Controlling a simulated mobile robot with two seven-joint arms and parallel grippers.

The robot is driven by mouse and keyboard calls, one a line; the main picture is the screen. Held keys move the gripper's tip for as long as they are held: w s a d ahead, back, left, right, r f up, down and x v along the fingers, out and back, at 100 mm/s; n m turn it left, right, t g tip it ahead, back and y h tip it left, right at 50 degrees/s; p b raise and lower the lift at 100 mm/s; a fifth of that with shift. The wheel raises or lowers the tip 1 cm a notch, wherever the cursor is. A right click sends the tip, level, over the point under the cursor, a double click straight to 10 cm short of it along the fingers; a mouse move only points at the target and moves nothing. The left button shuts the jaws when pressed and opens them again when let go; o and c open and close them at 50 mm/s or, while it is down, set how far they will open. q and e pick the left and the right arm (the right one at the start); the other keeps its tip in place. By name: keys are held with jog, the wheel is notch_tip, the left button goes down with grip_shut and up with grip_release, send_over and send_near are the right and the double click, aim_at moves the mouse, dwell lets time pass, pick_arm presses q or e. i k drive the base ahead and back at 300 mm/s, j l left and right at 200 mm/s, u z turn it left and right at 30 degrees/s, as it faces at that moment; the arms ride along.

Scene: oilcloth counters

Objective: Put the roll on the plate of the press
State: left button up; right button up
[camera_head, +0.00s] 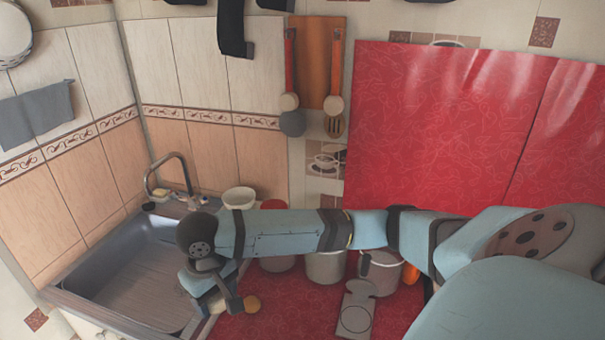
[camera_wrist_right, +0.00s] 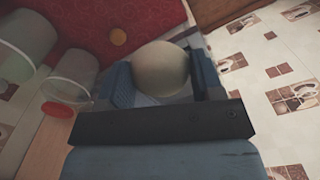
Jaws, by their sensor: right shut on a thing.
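My right gripper (camera_wrist_right: 160,85) is shut on a pale, rounded roll (camera_wrist_right: 161,67), which sits between the two blue fingers in the right wrist view. A grey flat device with a round plate (camera_head: 355,318), which looks like the press, lies on the counter right of the gripper. My forearm passes above and behind it. My left gripper is not in view.
A small tan round thing (camera_head: 252,304) lies on the red counter (camera_head: 290,315) close to the gripper. Pots (camera_head: 325,267) and an orange thing (camera_head: 411,274) stand behind the press. The sink (camera_head: 130,285) is at the left.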

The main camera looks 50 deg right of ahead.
aim_at(357, 319)
jog(key=i+j+z, duration=0.15)
jog(key=i+z, duration=0.25)
jog(key=i+j+z, duration=0.2)
jog(key=z, duration=0.8)
